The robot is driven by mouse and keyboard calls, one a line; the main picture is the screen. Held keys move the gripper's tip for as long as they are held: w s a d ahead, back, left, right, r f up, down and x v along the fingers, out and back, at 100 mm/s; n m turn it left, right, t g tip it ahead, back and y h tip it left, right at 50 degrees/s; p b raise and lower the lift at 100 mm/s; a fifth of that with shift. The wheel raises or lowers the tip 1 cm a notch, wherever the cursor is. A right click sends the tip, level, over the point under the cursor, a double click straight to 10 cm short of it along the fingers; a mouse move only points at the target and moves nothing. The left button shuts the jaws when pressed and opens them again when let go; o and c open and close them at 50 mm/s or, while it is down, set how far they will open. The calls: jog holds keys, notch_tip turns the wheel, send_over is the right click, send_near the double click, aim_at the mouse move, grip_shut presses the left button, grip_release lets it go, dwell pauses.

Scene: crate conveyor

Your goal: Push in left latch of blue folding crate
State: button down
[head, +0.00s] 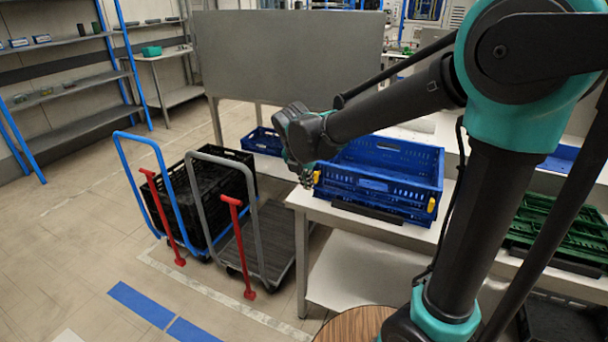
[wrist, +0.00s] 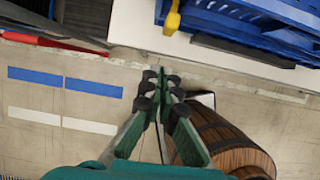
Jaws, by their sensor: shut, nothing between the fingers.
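The blue folding crate (head: 385,158) stands on the white table, its walls raised. Its left latch is a yellow tab (head: 317,177) at the crate's left front corner. The same latch shows in the wrist view (wrist: 172,20), beside the blue crate (wrist: 262,22). A second yellow latch (head: 432,204) is at the right end. My gripper (head: 305,180) is just left of the left latch, partly hidden by its own wrist. In the wrist view my gripper (wrist: 160,78) is shut and empty, with the latch beyond its fingertips and a visible gap between them.
The white table (head: 340,216) has a dark strip along its front edge. A round wooden thing (wrist: 225,145) is near my gripper in the wrist view. Carts with a black crate (head: 205,190) stand left. Green crates (head: 560,225) are at the right. Floor at front left is clear.

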jog(key=shift+w+d+r, duration=0.1)
jog(key=shift+w+d, duration=0.2)
jog(key=shift+w, duration=0.5)
jog(key=shift+w+d, duration=0.3)
jog(key=shift+w, duration=0.5)
jog(key=shift+w+d, duration=0.25)
jog(key=shift+w, duration=0.4)
jog(key=shift+w+d, duration=0.2)
jog(key=shift+w, duration=0.45)
jog(key=shift+s+a, duration=0.1)
jog(key=shift+s, duration=0.2)
send_near(315, 173)
jog(key=s, duration=0.1)
jog(key=s+a, duration=0.1)
jog(key=s, duration=0.1)
jog(key=shift+s+a+r, duration=0.2)
jog(key=shift+s+r, duration=0.1)
jog(key=shift+s, duration=0.05)
